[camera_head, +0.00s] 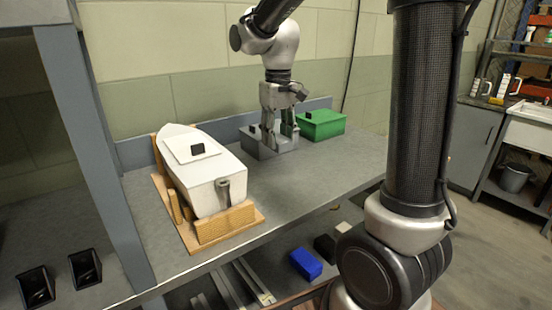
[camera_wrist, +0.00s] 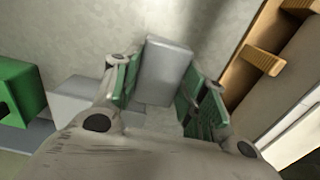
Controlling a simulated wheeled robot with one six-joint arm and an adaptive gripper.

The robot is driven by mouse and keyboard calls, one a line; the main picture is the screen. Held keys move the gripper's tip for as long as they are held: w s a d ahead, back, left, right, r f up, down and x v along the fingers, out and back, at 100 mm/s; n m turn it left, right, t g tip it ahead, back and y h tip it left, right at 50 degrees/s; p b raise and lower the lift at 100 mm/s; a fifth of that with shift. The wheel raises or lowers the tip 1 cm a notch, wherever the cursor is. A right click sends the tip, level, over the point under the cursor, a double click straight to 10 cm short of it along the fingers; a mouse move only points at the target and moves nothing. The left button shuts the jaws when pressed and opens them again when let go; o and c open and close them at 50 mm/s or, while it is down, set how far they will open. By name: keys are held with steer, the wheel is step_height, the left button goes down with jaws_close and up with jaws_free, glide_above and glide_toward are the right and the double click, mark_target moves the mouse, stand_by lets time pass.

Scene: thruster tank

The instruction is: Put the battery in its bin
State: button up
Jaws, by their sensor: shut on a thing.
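My gripper (camera_head: 278,126) is shut on a plain grey block, which I take to be the battery (camera_wrist: 163,72). The block shows between the two green-lined finger pads in the wrist view; in the head view the fingers mostly hide it. In the head view my gripper is in front of or over a low grey box (camera_head: 259,149) with a small black patch. A green box (camera_head: 324,125), also with a black patch, stands just right of it. I cannot tell which box is the battery's bin, nor whether the block touches the grey box.
A white model boat (camera_head: 205,175) sits in a wooden cradle (camera_head: 225,225) left of my gripper on the grey bench (camera_head: 310,180). A blue block (camera_head: 305,263) and a black block (camera_head: 325,247) lie lower down. The bench right of the cradle is clear.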

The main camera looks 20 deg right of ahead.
step_height(320, 180, down, 8)
steer(key=shift+f, duration=0.25)
steer(key=shift+f, duration=0.1)
steer(key=o, duration=1.3)
steer(key=shift+c, duration=0.2)
